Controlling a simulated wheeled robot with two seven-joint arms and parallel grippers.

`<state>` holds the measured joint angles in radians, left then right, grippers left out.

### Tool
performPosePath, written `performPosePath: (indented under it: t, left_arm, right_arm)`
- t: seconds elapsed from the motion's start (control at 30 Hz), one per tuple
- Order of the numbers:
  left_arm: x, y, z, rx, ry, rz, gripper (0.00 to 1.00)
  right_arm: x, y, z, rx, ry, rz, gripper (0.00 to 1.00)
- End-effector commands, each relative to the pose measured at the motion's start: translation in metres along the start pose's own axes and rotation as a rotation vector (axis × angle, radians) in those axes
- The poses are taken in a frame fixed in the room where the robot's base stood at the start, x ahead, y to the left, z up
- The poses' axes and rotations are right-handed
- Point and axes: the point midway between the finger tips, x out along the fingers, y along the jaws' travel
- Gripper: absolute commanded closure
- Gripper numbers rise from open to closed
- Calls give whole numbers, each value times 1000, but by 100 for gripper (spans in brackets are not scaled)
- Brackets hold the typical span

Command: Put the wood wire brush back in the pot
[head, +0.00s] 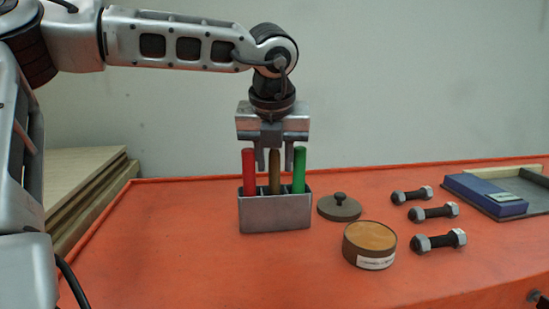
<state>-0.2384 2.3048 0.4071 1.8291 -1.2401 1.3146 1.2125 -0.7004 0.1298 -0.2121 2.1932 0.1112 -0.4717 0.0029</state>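The wood wire brush's brown handle (274,172) stands upright in the middle compartment of the grey metal pot (275,213). Its bristle end is hidden inside the pot. A red handle (249,172) stands in the left compartment and a green handle (299,170) in the right one. My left gripper (275,160) points straight down above the pot. Its fingers are apart, one on each side of the top of the brown handle, with gaps showing between. My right gripper is out of view.
A round lid (339,208) lies right of the pot, near an open tin (369,244) with tan contents. Several bolts with nuts (433,212) and a blue block (485,194) in a tray (527,197) lie farther right. Boards (85,185) are stacked at left. The orange tabletop's (180,250) front left is clear.

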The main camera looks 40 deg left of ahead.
Motion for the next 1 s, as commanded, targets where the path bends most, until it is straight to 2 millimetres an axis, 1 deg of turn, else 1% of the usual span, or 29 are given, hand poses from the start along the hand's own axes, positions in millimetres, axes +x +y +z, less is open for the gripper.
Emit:
performPosePath:
  t: [0.3,0.37,0.47,0.57,0.8,1.0]
  left_arm:
    - [-1,0,0,0,0,0,58]
    - [-3,0,0,0,-1,0,58]
    - [-14,0,1,-1,-4,1,58]
    - [-32,0,1,0,-6,0,58]
    - [-92,0,1,-1,-7,0,58]
    - [-134,0,1,0,-4,0,58]
  right_arm:
    - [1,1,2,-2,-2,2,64]
    - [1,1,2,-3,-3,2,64]
    - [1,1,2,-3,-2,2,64]
    - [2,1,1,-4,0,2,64]
    - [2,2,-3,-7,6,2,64]
    - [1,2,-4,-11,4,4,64]
